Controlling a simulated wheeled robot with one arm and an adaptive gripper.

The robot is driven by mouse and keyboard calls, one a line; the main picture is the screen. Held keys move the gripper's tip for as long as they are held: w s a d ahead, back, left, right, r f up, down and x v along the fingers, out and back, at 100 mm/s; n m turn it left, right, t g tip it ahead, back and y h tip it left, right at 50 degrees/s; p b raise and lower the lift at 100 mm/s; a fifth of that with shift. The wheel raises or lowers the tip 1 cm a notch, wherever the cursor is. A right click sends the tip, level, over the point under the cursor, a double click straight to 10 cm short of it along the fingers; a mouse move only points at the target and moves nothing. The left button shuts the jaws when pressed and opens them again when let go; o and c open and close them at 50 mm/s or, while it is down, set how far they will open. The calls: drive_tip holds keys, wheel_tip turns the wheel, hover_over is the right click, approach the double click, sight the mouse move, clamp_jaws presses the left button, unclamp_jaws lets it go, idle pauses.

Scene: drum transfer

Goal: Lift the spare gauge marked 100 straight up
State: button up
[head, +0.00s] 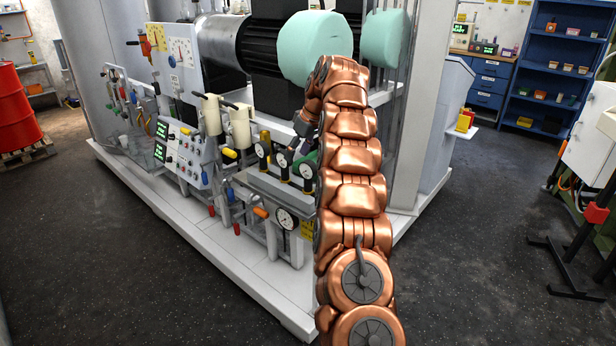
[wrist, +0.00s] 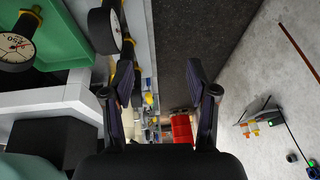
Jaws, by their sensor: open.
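Several round dark gauges stand in a row on the machine in the head view, among them a left one (head: 263,150), a middle one (head: 283,160) and a right one (head: 306,170) beside my arm. I cannot read which is marked 100. In the wrist view a white-faced gauge (wrist: 15,47), apparently marked 250, lies over a green tray (wrist: 75,58). Another gauge (wrist: 104,31) shows nearly edge-on, above my left finger in the picture. My gripper (wrist: 160,90) is open, with nothing held between its fingers. In the head view its fingertips are hard to make out.
White cylinders (head: 241,126) and a control panel (head: 180,150) stand left of the gauges. A big mint-green drum end (head: 316,47) is above.

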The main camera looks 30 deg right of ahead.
hover_over(306, 169)
drive_tip(key=s+d, duration=0.1)
drive_tip(key=d, duration=0.1)
wheel_tip(306, 169, down, 2)
drive_tip(key=shift+d+f+n+t+h, duration=0.1)
drive_tip(key=shift+f+n+t+h, duration=0.2)
drive_tip(key=shift+h, duration=0.1)
drive_tip(key=shift+a+p+x, duration=0.2)
drive_tip(key=shift+p+x, duration=1.05)
drive_tip(key=shift+x, duration=2.55)
drive_tip(key=shift+s, duration=0.1)
clamp_jaws()
